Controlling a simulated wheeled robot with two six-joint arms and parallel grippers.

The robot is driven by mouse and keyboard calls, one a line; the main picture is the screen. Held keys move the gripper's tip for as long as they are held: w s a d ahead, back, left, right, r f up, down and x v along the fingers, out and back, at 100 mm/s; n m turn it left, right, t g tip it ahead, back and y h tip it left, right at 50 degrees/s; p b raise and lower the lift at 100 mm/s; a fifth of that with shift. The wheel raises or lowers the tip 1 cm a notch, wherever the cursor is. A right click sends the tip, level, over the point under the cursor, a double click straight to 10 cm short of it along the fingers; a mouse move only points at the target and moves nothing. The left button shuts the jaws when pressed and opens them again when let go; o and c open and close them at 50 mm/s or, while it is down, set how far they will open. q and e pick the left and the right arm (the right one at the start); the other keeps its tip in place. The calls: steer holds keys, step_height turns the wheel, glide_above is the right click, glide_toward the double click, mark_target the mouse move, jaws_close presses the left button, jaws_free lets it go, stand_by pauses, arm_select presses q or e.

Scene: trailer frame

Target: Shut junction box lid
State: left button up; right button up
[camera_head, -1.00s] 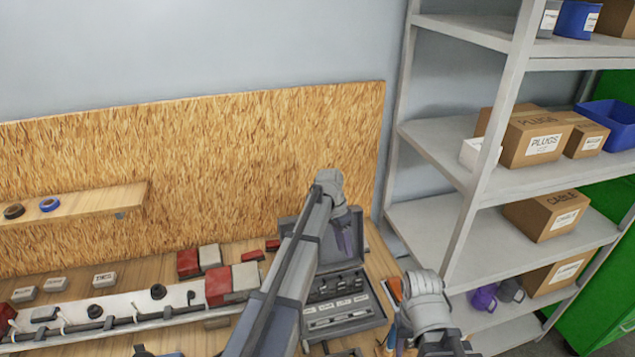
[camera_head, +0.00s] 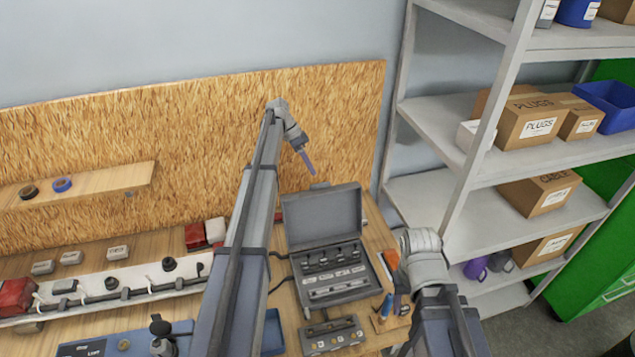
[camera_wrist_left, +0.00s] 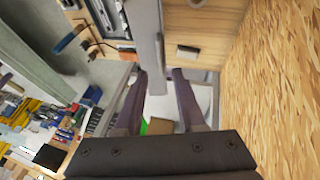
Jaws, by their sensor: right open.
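The grey junction box (camera_head: 378,283) stands on the bench, with a row of parts inside. Its lid (camera_head: 322,217) stands up at the back of the box, raised open. My left gripper (camera_head: 308,162) hangs just above the lid's top edge, fingers pointing down. In the left wrist view, my left gripper (camera_wrist_left: 158,78) has its fingers spread, with the grey lid (camera_wrist_left: 149,35) seen nearly edge-on between or beyond them; contact cannot be told. Part of the box interior (camera_wrist_left: 108,22) shows there too. My right gripper (camera_head: 398,300) is open and low beside the box's right side, partly hidden by its wrist.
The chipboard panel (camera_head: 200,130) rises close behind the lid. A holder with tools (camera_head: 388,318) stands right of the box. A small grey terminal unit (camera_head: 332,335) lies in front. A white rail (camera_head: 130,278) with fittings runs left. Metal shelving (camera_head: 450,190) stands at right.

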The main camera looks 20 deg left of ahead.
arm_select(q)
steer(key=b+x, duration=0.5)
steer(key=x, duration=0.1)
steer(key=shift+d+f, duration=0.1)
steer(key=shift+f, duration=0.05)
steer(key=shift+c, duration=0.4)
jaws_close()
stand_by(0.9)
